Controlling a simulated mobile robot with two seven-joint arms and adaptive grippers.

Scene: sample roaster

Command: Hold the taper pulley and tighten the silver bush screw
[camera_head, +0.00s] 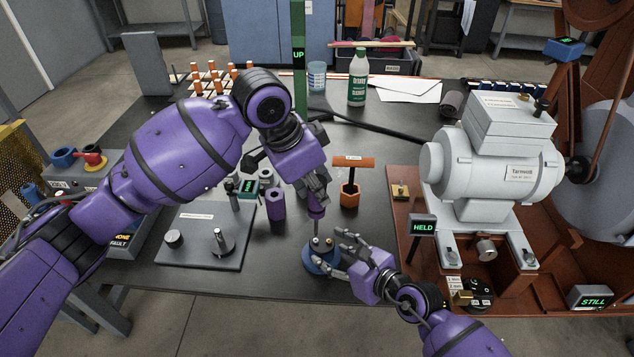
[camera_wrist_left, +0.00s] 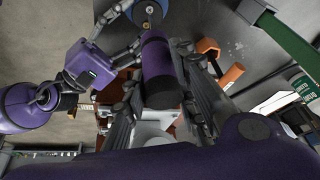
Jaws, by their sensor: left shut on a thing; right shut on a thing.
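The blue taper pulley (camera_head: 311,264) sits near the front edge of the dark bench, with a metal bush and screw heads in its centre. My right gripper (camera_head: 337,256) is shut on its right side. My left gripper (camera_head: 314,188) is shut on the purple handle of a screwdriver (camera_head: 317,209), whose thin shaft points down to the pulley's bush. In the left wrist view the screwdriver handle (camera_wrist_left: 157,66) lies between the fingers, and the pulley (camera_wrist_left: 138,14) shows beyond it. I cannot tell whether the tip is seated in the silver screw.
A grey motor (camera_head: 488,165) stands on a brown base at right, with a "HELD" sign (camera_head: 423,226) and a "STILL" sign (camera_head: 590,297). A green post (camera_head: 299,85) rises behind.

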